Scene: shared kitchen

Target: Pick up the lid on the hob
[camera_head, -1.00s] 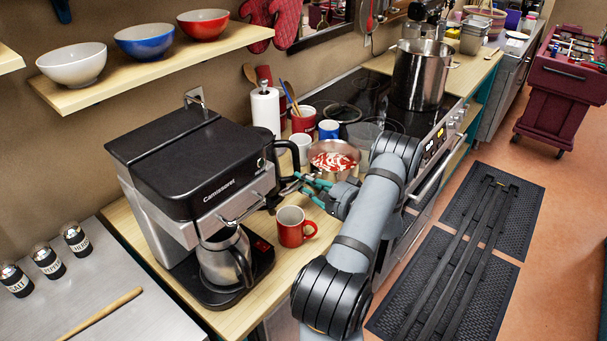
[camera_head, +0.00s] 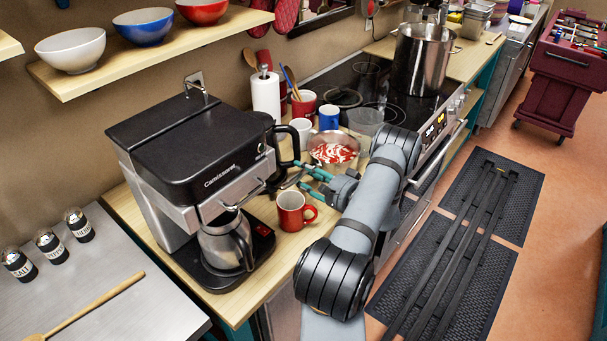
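The black glass hob (camera_head: 380,92) is behind and to the right of my gripper, with a tall steel pot (camera_head: 421,58) at its far end. Round outlines show on the hob near a clear container (camera_head: 366,122); I cannot tell which is a lid and which are cooking-zone rings. My gripper (camera_head: 303,175) has teal fingers pointing left, spread apart with nothing seen between them. It is above the wooden counter, in front of the pan with red-and-white contents (camera_head: 334,151) and just behind the red mug (camera_head: 294,211).
The coffee machine (camera_head: 190,155) stands close to the left of my gripper. A white mug (camera_head: 301,132), a blue mug (camera_head: 329,117), a red utensil mug (camera_head: 303,104) and a paper roll (camera_head: 266,95) crowd the counter behind. A bowl shelf (camera_head: 150,60) overhangs the back.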

